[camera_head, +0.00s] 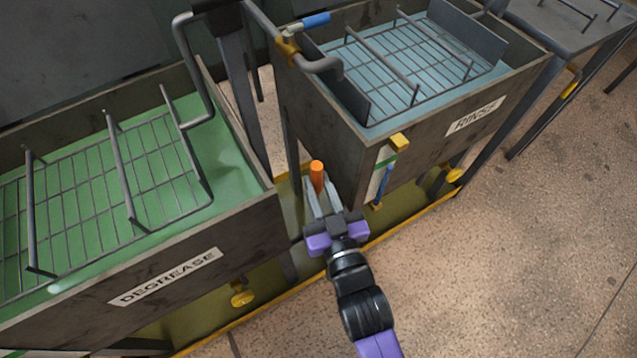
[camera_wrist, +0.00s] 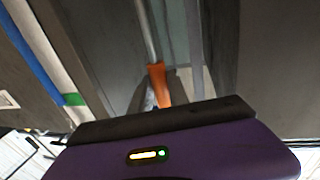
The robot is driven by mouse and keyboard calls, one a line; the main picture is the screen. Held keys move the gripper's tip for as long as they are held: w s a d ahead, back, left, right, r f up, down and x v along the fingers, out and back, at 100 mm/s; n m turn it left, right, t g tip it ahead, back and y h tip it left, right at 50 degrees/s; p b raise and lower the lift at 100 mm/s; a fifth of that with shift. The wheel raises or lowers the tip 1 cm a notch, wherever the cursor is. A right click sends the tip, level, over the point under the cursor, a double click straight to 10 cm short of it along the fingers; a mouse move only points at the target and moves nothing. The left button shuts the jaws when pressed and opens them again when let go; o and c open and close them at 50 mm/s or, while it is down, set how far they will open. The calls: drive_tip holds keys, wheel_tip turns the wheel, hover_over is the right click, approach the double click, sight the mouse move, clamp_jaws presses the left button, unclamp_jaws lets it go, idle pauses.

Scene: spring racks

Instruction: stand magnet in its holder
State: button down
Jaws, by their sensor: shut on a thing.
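The magnet's orange handle (camera_head: 317,174) stands up between the fingertips of my gripper (camera_head: 320,200), which is shut on it. In the wrist view, the orange handle (camera_wrist: 157,84) is between the grey fingers, and a thin metal rod (camera_wrist: 147,30) runs from it away from the gripper. My gripper is in the gap between the two tanks, left of the rinse tank's near corner. I cannot clearly make out the magnet's holder.
The degrease tank (camera_head: 245,235) with green liquid stands left, and the rinse tank (camera_head: 340,150) stands right. Each holds a wire rack. Yellow knobs stick out low. The floor (camera_head: 500,260) at right is clear.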

drive_tip(key=shift+f, duration=0.25)
drive_tip(key=c, duration=1.2)
unclamp_jaws()
drive_tip(key=v, duration=0.7)
drive_tip(key=shift+s+d, duration=0.15)
drive_tip(key=shift+s, duration=0.25)
